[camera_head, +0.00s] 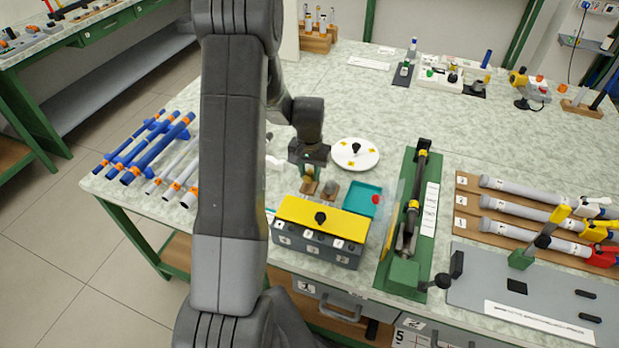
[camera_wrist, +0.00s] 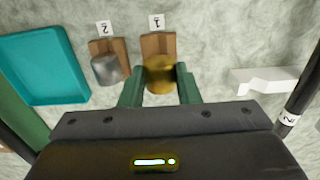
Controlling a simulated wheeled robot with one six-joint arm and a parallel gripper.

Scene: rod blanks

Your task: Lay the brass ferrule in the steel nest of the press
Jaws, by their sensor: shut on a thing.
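The brass ferrule (camera_wrist: 159,78) sits between the green fingers of my gripper (camera_wrist: 159,92) in the wrist view, at the wooden block labelled 1 (camera_wrist: 158,42). The fingers are shut on its sides. Whether the ferrule still touches the block I cannot tell. In the head view my gripper (camera_head: 309,178) points down behind the yellow-lidded box, and the ferrule is small there. The press (camera_head: 422,185), a long green base with a dark bar and a crank handle, stands to the right. I cannot clearly make out its steel nest.
A silver piece (camera_wrist: 106,69) sits at the block labelled 2 (camera_wrist: 104,46), close beside the ferrule. A teal tray (camera_wrist: 42,68) lies beyond it. The yellow-lidded box (camera_head: 320,215) stands in front of my gripper. A white round plate (camera_head: 372,156) lies behind. Grey tubes (camera_head: 520,205) lie far right.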

